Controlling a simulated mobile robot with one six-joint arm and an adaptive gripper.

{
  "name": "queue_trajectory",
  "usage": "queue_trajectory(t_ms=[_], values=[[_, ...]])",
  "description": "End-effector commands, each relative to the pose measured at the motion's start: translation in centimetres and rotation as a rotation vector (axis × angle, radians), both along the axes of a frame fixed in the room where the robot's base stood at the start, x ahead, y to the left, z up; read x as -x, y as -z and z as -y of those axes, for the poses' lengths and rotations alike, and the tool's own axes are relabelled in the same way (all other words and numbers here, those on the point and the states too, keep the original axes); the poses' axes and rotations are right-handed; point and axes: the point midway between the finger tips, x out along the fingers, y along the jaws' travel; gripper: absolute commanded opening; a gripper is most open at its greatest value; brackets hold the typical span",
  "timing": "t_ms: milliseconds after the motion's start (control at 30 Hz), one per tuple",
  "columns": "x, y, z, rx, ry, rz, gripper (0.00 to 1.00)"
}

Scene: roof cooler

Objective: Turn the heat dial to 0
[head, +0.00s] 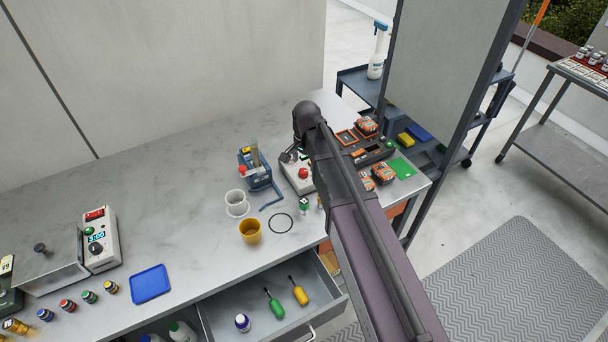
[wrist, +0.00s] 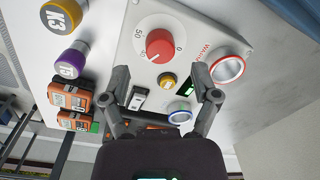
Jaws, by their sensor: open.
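The heat dial (wrist: 158,44) is a round red knob on a pale control panel (wrist: 125,45) in the wrist view. A white line on it points to the lower left, and a printed 0 stands at its right. In the head view the dial (head: 303,173) is a small red knob on the white box (head: 298,184) at the bench's far right part, partly hidden by my arm. My gripper (wrist: 162,88) is open, its fingers apart and below the dial in the wrist picture. No contact with the dial shows.
An open drawer (head: 262,315) juts out in front.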

Motion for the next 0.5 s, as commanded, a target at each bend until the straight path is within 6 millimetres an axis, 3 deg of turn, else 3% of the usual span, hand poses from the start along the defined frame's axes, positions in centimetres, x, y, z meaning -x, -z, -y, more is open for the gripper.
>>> queue_trajectory(t_ms=[200, 500], values=[[0.0, 2.0, -0.1, 0.0, 0.0, 0.0, 0.78], [-0.1, 3.5, -0.1, 0.0, 0.0, 0.0, 0.78]])
